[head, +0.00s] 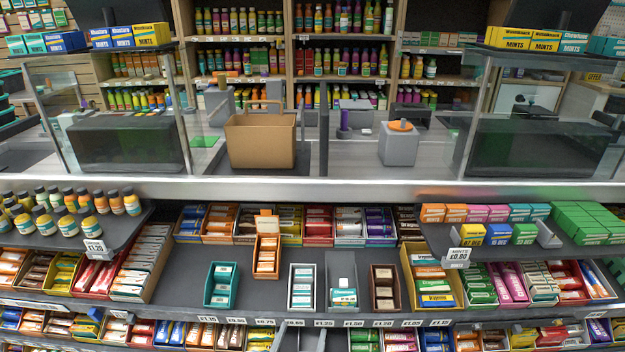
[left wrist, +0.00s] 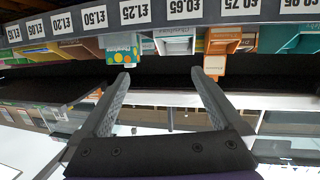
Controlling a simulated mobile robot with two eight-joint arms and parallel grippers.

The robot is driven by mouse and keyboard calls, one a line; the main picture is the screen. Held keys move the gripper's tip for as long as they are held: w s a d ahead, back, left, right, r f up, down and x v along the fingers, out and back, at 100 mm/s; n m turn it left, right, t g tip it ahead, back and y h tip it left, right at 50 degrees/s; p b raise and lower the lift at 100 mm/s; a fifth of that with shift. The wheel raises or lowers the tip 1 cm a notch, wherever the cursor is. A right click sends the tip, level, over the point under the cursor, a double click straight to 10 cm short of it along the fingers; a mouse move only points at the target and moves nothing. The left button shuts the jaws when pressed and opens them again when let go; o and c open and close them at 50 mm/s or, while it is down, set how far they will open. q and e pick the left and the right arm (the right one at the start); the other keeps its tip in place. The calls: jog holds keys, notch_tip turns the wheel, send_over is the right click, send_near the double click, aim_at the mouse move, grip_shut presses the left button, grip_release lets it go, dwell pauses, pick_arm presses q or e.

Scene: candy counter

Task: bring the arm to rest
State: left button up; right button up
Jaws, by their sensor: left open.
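My left gripper (head: 300,340) shows at the bottom edge of the head view, in front of the candy shelf's lower price strip, and most of it is cut off. In the left wrist view, the left gripper (left wrist: 160,76) has its two dark grey fingers spread wide, with nothing between them. The wrist picture looks upside down, with a price strip (left wrist: 140,16) and box ends beyond the fingertips. I cannot tell the exact gap to the shelf. My right gripper is not in view.
The dark candy shelf (head: 265,293) holds several open boxes, including a teal box (head: 222,286) and a white box (head: 302,287). Bottles (head: 70,215) stand at left, green packs (head: 585,220) at right. A counter edge (head: 400,191) runs behind, with a tan basket (head: 260,140) on the counter.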

pick_arm(q)
jog(key=s+a+f+n+g+y, duration=0.1)
jog(key=s+a+g, duration=0.35)
jog(key=s, duration=0.35)
jog(key=s+a+f+n+g+y, duration=0.1)
jog(key=s+a+g, duration=0.3)
jog(key=s+a, duration=0.3)
jog(key=s+a+f+g+y, duration=0.2)
jog(key=s+a+g, duration=0.2)
jog(key=s, duration=0.5)
notch_tip(320, 180, up, 27)
jog(key=w+t+p, duration=0.1)
jog(key=p, duration=2.2)
jog(key=shift+w+d+t+h, duration=0.2)
jog(key=shift+w+t+h, duration=0.05)
jog(key=shift+t+h, duration=0.1)
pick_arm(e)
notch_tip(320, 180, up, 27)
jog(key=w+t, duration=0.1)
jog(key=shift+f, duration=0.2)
pick_arm(q)
jog(key=shift+s+f, duration=0.15)
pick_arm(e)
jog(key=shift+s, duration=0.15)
